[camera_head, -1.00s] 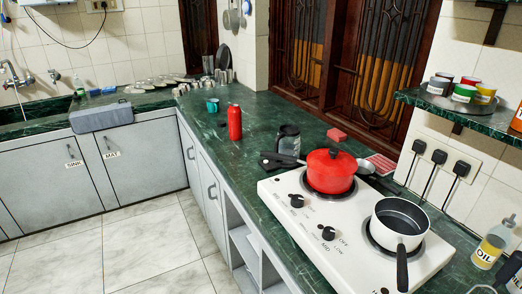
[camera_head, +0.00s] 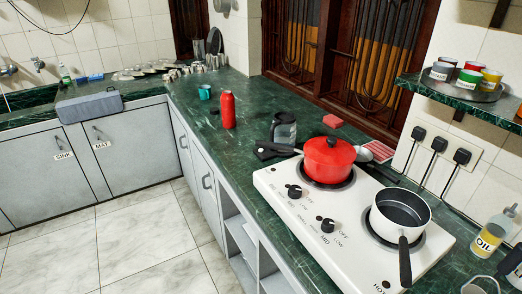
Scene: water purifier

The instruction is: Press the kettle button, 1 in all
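A dark, see-through jug-like vessel with a black top (camera_head: 284,130) stands on the green counter, behind the stove's left end. It may be the kettle, but I cannot tell for sure, and no button on it can be made out. A flat black piece (camera_head: 268,150) lies in front of it, partly hidden by the pot handle.
A white stove (camera_head: 290,205) carries a red lidded pot (camera_head: 328,160) and a white saucepan (camera_head: 400,213). A red bottle (camera_head: 228,110) and teal mug (camera_head: 204,92) stand farther left. An oil bottle (camera_head: 488,238) is at right. Floor (camera_head: 150,235) left of the counter is clear.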

